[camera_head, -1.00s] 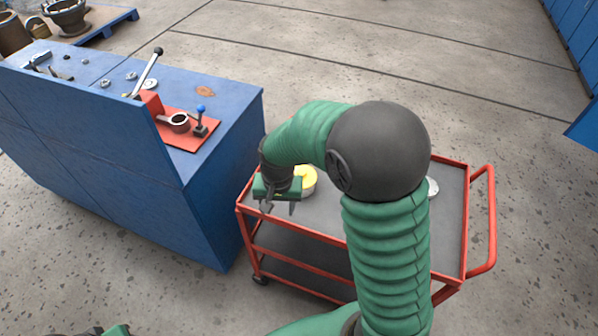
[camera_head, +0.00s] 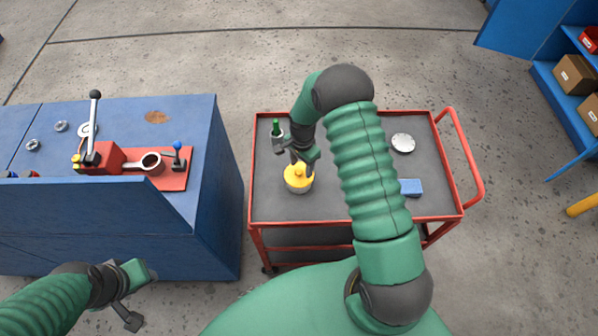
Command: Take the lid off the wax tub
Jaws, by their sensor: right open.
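The wax tub (camera_head: 298,186) is a small pale round tub on the left part of the cart's grey top. Its yellow top, which looks like a lid with a small raised knob (camera_head: 298,173), is on it. My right gripper (camera_head: 299,160) is open and points down just above and behind the knob. Whether a finger touches the knob I cannot tell. My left gripper (camera_head: 137,294) is at the lower left, over the floor in front of the blue bench, far from the tub. Its jaw opening is unclear.
The blue bench (camera_head: 190,115) with a red lever fixture (camera_head: 110,158) stands left. Shelves with boxes (camera_head: 574,74) are at right.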

